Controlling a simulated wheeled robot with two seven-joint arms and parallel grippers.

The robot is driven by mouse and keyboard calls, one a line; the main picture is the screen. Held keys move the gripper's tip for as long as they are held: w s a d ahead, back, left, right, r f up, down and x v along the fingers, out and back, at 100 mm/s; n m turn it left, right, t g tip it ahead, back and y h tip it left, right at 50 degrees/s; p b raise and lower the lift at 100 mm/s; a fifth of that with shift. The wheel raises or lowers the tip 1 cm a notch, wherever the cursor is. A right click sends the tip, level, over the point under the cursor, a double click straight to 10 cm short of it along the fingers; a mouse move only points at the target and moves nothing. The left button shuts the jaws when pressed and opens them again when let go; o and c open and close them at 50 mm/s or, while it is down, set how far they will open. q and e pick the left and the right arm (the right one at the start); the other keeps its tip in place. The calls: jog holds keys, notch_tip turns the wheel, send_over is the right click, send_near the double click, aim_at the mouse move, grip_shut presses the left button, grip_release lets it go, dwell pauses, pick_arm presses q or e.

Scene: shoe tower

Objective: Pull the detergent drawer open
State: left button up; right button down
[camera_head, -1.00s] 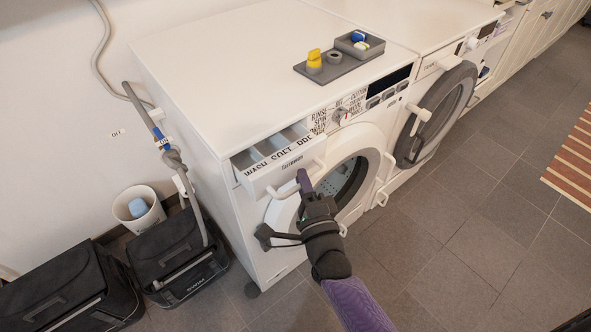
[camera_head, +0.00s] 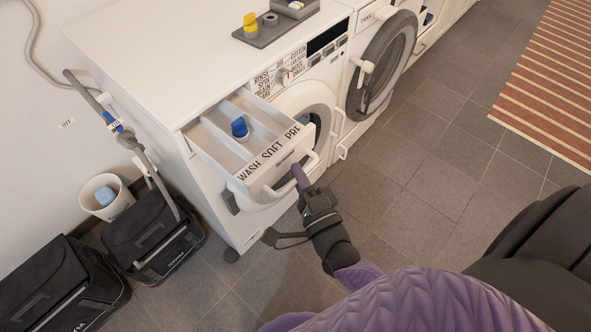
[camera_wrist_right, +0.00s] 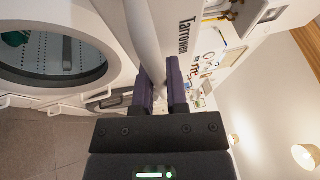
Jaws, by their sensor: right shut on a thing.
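The white detergent drawer (camera_head: 222,150) sticks well out of the front of the left washing machine in the head view. Its compartments show, with a blue piece (camera_head: 239,127) in one, and its front reads WASH, SOFT and PRE. My right gripper (camera_head: 298,172) is shut on the drawer's white bar handle (camera_head: 284,187). In the right wrist view, the purple fingers (camera_wrist_right: 159,82) lie on both sides of the handle (camera_wrist_right: 143,40). My left gripper is not in view.
A grey tray (camera_head: 268,36) with a yellow item stands on the white machine top. The right machine's round door (camera_head: 384,66) stands open. Black bags (camera_head: 150,235) and a white bin (camera_head: 106,198) are on the floor at left.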

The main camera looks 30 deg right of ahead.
jog(key=c, duration=0.6)
grip_release()
jog(key=shift+c, duration=0.2)
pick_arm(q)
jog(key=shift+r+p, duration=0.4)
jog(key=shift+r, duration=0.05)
pick_arm(e)
jog(key=s+f, duration=0.1)
jog(key=s, duration=0.8)
jog(key=shift+s+a+f, duration=0.25)
jog(key=shift+s+f, duration=0.1)
jog(key=shift+s, duration=0.05)
